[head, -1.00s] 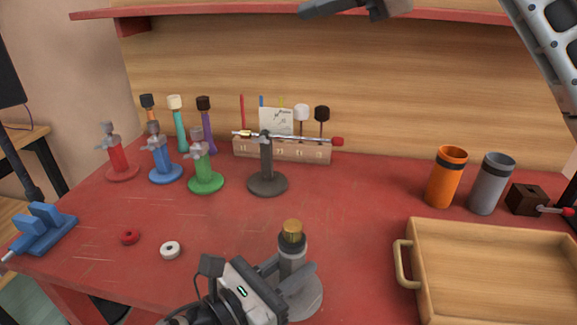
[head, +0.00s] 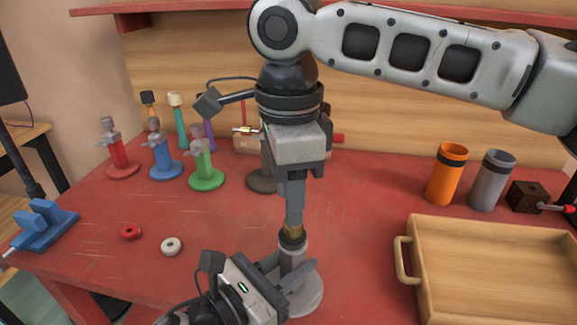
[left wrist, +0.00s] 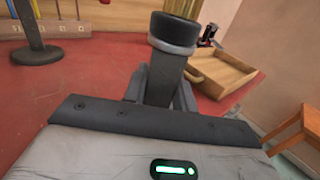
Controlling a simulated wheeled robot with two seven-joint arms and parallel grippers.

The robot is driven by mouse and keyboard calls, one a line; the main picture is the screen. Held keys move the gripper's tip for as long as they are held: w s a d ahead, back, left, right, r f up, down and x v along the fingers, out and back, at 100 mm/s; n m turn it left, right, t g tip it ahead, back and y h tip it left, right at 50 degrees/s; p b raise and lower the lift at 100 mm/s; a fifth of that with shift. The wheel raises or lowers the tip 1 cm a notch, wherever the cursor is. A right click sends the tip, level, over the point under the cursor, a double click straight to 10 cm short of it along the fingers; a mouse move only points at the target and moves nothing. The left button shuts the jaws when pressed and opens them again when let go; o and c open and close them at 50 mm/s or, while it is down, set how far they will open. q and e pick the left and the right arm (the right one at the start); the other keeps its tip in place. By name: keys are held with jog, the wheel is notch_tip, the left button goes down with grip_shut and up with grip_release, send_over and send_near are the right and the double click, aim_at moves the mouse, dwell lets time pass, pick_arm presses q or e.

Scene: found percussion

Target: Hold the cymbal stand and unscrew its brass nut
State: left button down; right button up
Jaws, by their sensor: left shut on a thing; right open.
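The cymbal stand (head: 310,297) is a grey post with a black collar on a round grey base, upright at the front of the red table. Its brass nut (head: 293,231) sits on top, partly covered by my right gripper. My left gripper (head: 289,266) is shut on the post below the collar. My right gripper (head: 293,224) points straight down with open fingers at the nut. Whether the fingers touch the nut I cannot tell.
A wooden tray (head: 412,290) with a handle lies to the right. Orange (head: 446,176) and grey (head: 491,182) cups stand behind it. Red, blue and green stands (head: 206,181) are at back left. A red ring (head: 130,233) and a white ring (head: 171,246) lie left on clear tabletop.

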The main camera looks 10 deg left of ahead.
aim_at(295, 233)
jog(key=shift+f, duration=2.15)
jog(key=shift+c, duration=0.3)
